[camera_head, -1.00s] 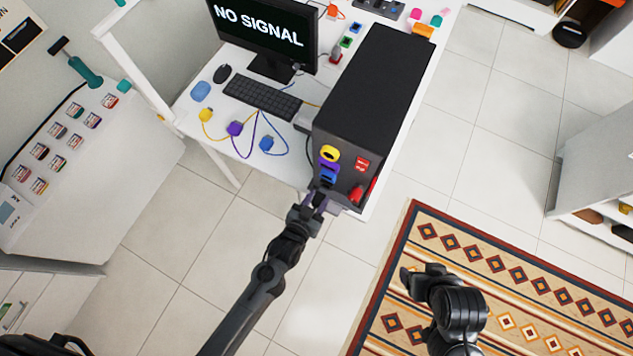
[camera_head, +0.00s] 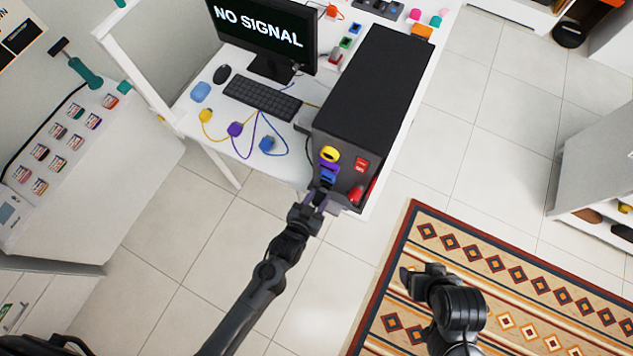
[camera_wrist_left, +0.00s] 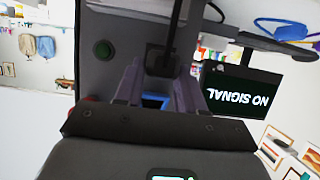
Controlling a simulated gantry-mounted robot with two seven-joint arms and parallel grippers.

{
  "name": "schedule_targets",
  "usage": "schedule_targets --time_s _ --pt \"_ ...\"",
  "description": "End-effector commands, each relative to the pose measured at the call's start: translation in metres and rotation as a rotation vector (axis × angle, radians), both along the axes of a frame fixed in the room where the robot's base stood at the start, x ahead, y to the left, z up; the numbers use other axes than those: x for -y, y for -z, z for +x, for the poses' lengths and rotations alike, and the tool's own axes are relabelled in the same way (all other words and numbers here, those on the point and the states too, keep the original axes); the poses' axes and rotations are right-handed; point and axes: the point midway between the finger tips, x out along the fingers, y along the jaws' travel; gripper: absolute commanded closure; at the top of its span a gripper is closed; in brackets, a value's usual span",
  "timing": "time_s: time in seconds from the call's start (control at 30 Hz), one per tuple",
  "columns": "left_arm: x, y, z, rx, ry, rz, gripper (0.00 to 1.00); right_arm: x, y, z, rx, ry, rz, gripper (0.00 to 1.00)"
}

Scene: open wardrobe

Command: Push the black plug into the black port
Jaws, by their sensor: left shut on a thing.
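The black computer tower (camera_head: 372,85) stands on the white desk, with a yellow port (camera_head: 330,154), a purple port (camera_head: 329,167) and a blue port (camera_head: 327,177) on its front face. My left gripper (camera_head: 319,197) is right at this face, just below the blue port. In the left wrist view its two fingers (camera_wrist_left: 158,88) are shut on the black plug (camera_wrist_left: 161,58), from which a dark cable seems to run. The black port is hidden behind the plug and fingers, so I cannot tell how deep the plug sits. My right gripper (camera_head: 420,278) is over the rug, its fingers unclear.
Yellow (camera_head: 206,115), purple (camera_head: 235,129) and blue (camera_head: 267,144) plugs with loose cables lie on the desk, left of the tower. A keyboard (camera_head: 262,98) and monitor (camera_head: 264,35) stand behind them. A red switch (camera_head: 361,165) is beside the ports.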

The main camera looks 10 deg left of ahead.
Motion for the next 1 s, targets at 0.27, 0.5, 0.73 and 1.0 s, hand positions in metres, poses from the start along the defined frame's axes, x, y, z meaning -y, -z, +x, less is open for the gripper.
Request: schedule_targets --time_s 0.27,0.5,0.73,1.0 --pt "0.002 0.000 0.008 0.001 0.000 0.000 0.91 0.000 0.002 0.000 0.000 0.001 0.001 0.26" --pt "0.003 0.000 0.013 0.001 0.000 -0.001 0.91 0.000 0.003 0.000 0.000 -0.001 0.000 0.26" --pt "0.005 0.000 0.019 0.001 0.000 0.000 0.91 0.002 0.005 0.000 0.000 -0.005 -0.008 0.26" --pt "0.005 0.000 0.021 0.000 0.000 0.000 0.37 0.002 0.005 0.000 0.000 -0.005 -0.009 0.26"
